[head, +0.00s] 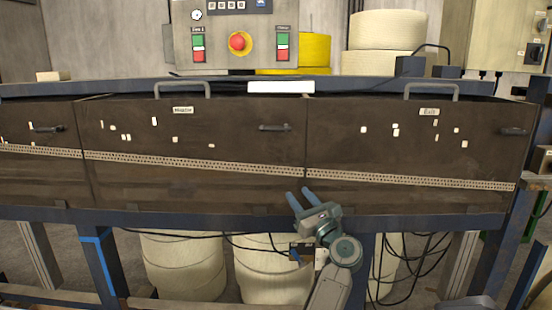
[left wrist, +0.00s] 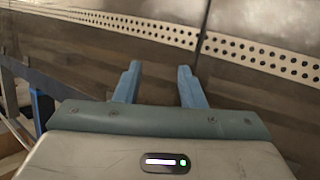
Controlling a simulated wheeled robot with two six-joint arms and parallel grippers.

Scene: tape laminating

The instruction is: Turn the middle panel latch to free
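The middle panel (head: 195,145) is a dark brown hinged front in the head view. Its latch (head: 274,127) is a small dark handle near the panel's upper right, lying roughly horizontal. My left gripper (head: 299,193) is below and slightly right of the latch, in front of the panel's lower right corner. Its two blue fingers are apart with nothing between them; they also show open in the left wrist view (left wrist: 160,68), facing the panel seam and perforated strip. The latch is outside the left wrist view. My right gripper is not visible.
Similar latches sit on the left panel (head: 46,128) and right panel (head: 513,132). Grab handles (head: 182,84) rise along the top edge. A control box (head: 223,35) with a red button stands behind. A blue frame rail (head: 200,219) runs below, with hanging cables and pale rolls underneath.

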